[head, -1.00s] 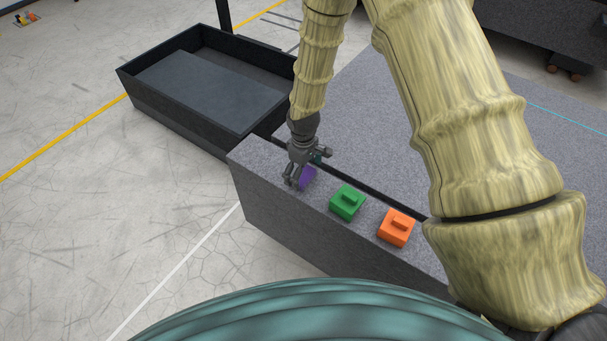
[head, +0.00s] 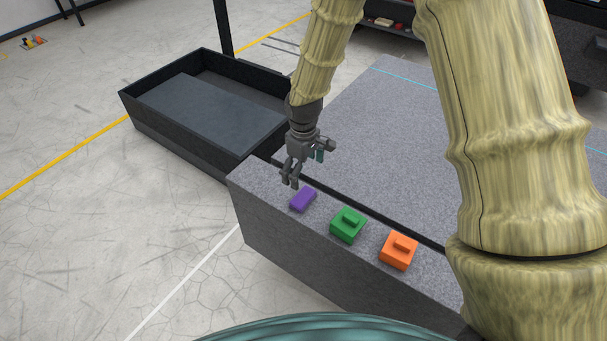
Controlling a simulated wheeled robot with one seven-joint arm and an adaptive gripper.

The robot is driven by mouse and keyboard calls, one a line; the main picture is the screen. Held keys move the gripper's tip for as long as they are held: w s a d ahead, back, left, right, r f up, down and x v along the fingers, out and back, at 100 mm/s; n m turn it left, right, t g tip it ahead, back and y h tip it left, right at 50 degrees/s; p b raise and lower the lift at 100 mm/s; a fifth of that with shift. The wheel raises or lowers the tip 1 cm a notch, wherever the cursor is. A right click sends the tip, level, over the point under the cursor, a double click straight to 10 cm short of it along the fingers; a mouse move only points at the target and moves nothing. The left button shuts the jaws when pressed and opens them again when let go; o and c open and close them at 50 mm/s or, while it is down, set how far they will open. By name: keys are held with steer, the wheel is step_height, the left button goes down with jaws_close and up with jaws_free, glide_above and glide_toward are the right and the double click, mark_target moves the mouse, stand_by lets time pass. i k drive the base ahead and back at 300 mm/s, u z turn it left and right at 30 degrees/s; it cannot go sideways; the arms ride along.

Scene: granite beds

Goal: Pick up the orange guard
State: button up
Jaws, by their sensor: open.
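My gripper (head: 291,183) is open and empty, pointing down just above and left of the purple piece (head: 303,199). It is well to the left of the orange guard, with the green piece (head: 348,225) between them. Nothing hides the orange guard in the head view.
A black open tray (head: 160,125) stands left of the granite bed (head: 350,130). A dark slot runs along the bed behind the coloured pieces. A dark post (head: 222,28) rises behind the tray.

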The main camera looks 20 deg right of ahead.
mark_target(398, 250)
steer(key=z, duration=1.15)
